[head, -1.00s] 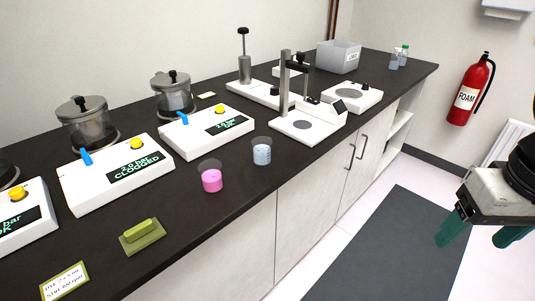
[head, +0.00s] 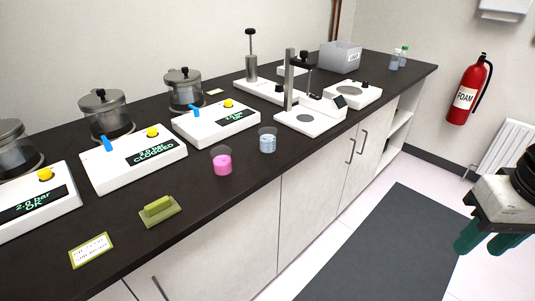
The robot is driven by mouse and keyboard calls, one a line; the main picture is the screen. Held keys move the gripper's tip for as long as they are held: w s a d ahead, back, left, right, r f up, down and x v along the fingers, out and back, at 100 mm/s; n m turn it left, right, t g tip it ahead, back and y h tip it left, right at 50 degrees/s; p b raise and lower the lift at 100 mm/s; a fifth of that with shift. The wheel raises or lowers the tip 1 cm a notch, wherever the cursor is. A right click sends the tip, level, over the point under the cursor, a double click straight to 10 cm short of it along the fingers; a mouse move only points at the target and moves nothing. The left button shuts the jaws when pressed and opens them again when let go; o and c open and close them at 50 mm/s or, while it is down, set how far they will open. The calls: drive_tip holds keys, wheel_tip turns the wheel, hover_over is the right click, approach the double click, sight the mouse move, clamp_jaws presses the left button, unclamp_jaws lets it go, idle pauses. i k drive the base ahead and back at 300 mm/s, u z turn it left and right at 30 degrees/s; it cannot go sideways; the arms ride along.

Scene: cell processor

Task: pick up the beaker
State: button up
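Two small beakers stand upright near the front edge of the dark bench in the head view. One beaker (head: 222,164) holds pink liquid. The other beaker (head: 268,143) holds pale blue contents and stands a little further right and back. My gripper (head: 487,243) is at the far right, over the floor and well away from both beakers. Its two green fingers point down and look spread apart, with nothing visible between them.
The dark bench (head: 210,196) also carries several white units with lidded vessels, one display reading "CLOGGED" (head: 135,160). A green block (head: 160,210) and a label card (head: 91,250) lie at the front. White stands (head: 310,120) are behind the beakers. A dark mat (head: 375,245) covers clear floor.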

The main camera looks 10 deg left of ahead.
sight(268, 141)
drive_tip(key=z, duration=0.45)
drive_tip(key=i, duration=0.95)
drive_tip(key=u, duration=0.45)
